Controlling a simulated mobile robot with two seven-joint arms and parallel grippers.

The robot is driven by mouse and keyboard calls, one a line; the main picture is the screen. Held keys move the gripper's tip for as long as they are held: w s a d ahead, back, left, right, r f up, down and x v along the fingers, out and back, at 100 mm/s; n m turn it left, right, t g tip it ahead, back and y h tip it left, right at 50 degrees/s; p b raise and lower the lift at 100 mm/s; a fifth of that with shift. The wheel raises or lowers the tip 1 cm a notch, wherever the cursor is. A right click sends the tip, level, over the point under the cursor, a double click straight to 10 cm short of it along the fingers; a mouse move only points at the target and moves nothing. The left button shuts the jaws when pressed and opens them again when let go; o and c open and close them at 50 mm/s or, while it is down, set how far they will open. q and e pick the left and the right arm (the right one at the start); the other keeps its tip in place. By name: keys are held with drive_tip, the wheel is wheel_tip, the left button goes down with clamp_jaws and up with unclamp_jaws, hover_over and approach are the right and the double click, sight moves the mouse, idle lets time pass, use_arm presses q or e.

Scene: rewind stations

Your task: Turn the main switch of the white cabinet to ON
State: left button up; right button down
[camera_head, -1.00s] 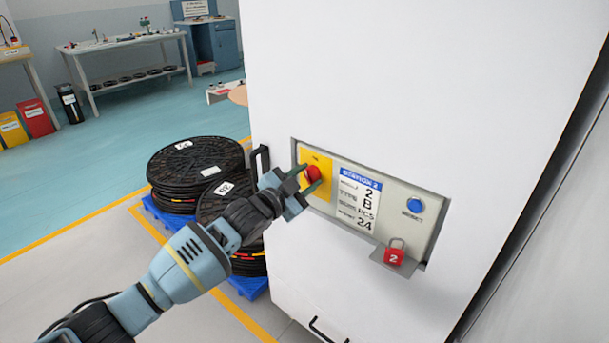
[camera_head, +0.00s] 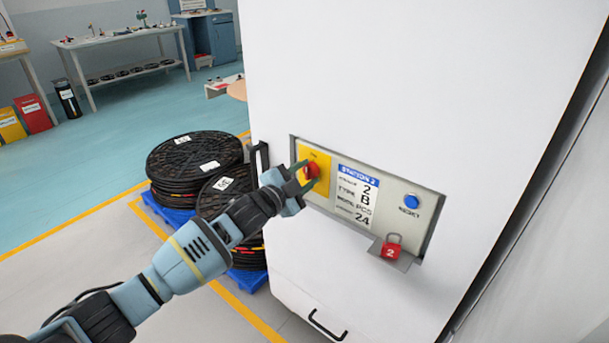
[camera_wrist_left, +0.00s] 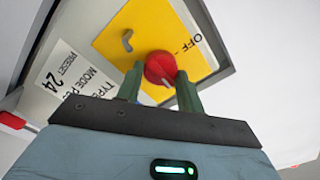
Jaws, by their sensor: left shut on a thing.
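The white cabinet (camera_head: 400,90) has a recessed panel with a yellow plate (camera_head: 320,163) at its left end. The main switch, a red knob (camera_head: 312,171), sits on this plate; it also shows in the left wrist view (camera_wrist_left: 160,68). My left gripper (camera_head: 304,178) is at the knob, its green fingers one on each side, shut on it. In the left wrist view the fingers (camera_wrist_left: 161,88) flank the knob. The word OFF shows on the plate there, and a small grey piece sits beside the knob. The knob's exact pointing is hard to tell. My right gripper is not in view.
The panel also holds a label reading STATION 2 (camera_head: 357,198), a blue RESET button (camera_head: 411,201) and a red padlock (camera_head: 391,245) marked 2 on a small ledge. Black reels (camera_head: 195,160) stand on a blue pallet left of the cabinet. A black handle (camera_head: 259,160) is at the cabinet's edge.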

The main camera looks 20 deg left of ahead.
use_arm(q)
drive_tip(key=o, duration=1)
drive_tip(key=v, duration=0.7)
drive_tip(key=shift+s, duration=0.35)
drive_tip(key=shift+a, duration=0.1)
